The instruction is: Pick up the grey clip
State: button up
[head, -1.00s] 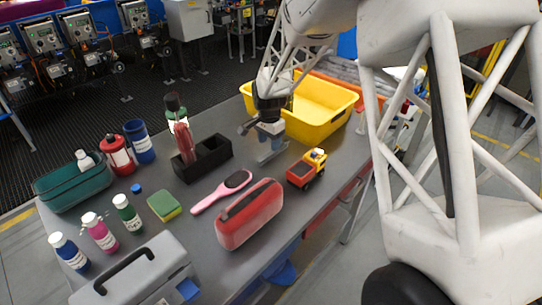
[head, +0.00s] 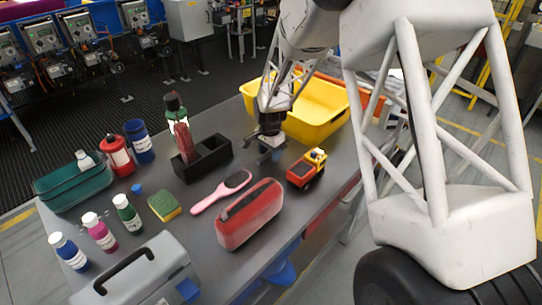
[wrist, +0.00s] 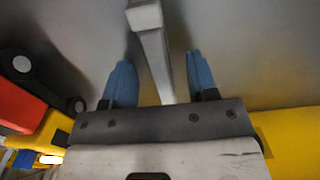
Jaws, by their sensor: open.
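The grey clip (wrist: 152,50) shows in the wrist view as a long pale grey piece. It lies between the two blue fingertips of my gripper (wrist: 160,82), with a gap on each side. My gripper is open and points down at the grey table. In the head view my gripper (head: 268,152) is low over the table, between the black caddy and the toy truck. The clip is mostly hidden there by the gripper.
A red and yellow toy truck (head: 306,170) stands close on the right. A yellow bin (head: 318,132) is just behind. A black caddy (head: 203,158) is on the left. A pink hairbrush (head: 208,197) and a red case (head: 247,222) lie in front.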

aim_at(270, 153)
dwell(0.3)
grip_shut()
jog(key=shift+r, duration=0.1)
notch_tip(270, 153, up, 10)
dwell(0.8)
dwell(0.5)
